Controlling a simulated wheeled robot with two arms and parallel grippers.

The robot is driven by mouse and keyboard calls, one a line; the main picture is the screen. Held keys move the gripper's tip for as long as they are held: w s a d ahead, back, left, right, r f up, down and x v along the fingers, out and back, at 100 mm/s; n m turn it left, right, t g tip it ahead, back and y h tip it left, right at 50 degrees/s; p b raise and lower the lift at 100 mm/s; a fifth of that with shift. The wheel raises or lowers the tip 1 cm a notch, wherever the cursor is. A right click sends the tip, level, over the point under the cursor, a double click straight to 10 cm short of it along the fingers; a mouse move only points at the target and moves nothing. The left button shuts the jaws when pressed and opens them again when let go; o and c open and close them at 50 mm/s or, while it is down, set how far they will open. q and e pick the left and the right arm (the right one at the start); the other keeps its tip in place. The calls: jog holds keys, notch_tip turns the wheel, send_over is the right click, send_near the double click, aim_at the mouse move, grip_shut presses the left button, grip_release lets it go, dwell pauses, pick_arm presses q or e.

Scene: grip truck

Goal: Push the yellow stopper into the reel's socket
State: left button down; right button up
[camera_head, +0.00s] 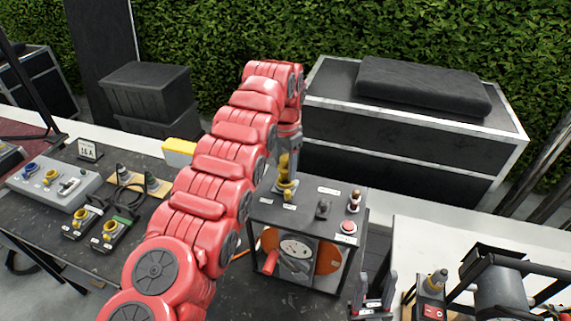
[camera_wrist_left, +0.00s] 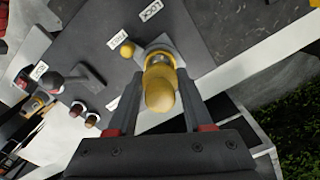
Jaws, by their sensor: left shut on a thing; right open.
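The yellow stopper (camera_wrist_left: 160,88) is between the fingers of my left gripper (camera_wrist_left: 160,112), which is shut on it. In the head view the stopper (camera_head: 284,164) stands roughly upright below my left gripper, over the back left corner of the reel's top panel (camera_head: 304,210). The socket's pale flange (camera_wrist_left: 152,46) shows just behind the stopper in the left wrist view. My right gripper (camera_head: 374,288) is open and empty, low beside the reel's right side.
A small yellow knob (camera_wrist_left: 127,48), a black switch (camera_head: 323,208) and a red button (camera_head: 347,226) are on the panel. Connectors and a grey control box (camera_head: 56,184) lie on the left table. Black cases are behind.

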pick_arm(q)
jog(key=shift+s+f+b, duration=0.1)
jog(key=shift+f+b, duration=0.95)
jog(key=shift+f, duration=0.1)
dwell(1.0)
jog(key=shift+r, duration=0.15)
jog(key=shift+r+p, duration=0.4)
jog(key=shift+p, duration=0.2)
jog(key=shift+r+p, duration=1.25)
jog(key=shift+r, duration=0.25)
jog(key=shift+f, duration=0.15)
jog(key=shift+f, duration=0.15)
